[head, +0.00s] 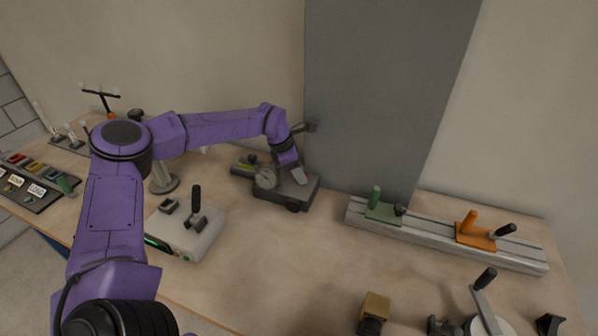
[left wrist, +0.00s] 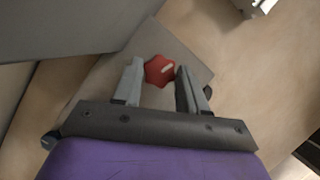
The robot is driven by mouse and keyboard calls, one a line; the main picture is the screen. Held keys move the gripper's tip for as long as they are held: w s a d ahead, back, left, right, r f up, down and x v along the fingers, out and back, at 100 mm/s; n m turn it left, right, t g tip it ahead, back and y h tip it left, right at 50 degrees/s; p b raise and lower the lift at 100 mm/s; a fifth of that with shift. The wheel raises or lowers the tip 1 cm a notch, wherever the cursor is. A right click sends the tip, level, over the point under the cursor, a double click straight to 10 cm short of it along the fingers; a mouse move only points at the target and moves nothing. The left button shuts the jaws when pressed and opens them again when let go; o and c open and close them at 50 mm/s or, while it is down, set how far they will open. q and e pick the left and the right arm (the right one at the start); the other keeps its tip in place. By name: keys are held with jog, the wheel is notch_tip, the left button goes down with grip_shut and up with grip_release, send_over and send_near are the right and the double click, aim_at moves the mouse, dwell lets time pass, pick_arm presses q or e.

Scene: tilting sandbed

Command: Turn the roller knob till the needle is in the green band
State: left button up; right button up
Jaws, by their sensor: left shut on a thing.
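A dark grey box (head: 268,192) stands on the bench near the grey panel, with a round pale gauge (head: 266,178) on its left part. The gauge's needle and green band are too small to make out. My left gripper (head: 299,176) is over the right part of this box, pointing down. In the left wrist view, a red lobed knob (left wrist: 159,70) with a white mark sits between the two fingers of my left gripper (left wrist: 160,84), which is shut on it. The knob is hidden in the head view. My right gripper is not in view.
A tall grey panel (head: 385,90) rises right behind the box. To the right lies a long rail (head: 430,236) with green and orange handles. A pale box with a black lever (head: 188,233) stands at front left. The middle of the bench is clear.

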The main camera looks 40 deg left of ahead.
aim_at(285, 184)
pick_arm(q)
jog(key=shift+f, duration=0.1)
jog(key=o, duration=1.1)
jog(key=shift+a, duration=0.1)
jog(key=shift+c, duration=0.2)
jog(key=b+v, duration=0.1)
jog(key=v, duration=0.9)
jog(key=shift+r, duration=0.3)
jog(key=shift+s, duration=0.1)
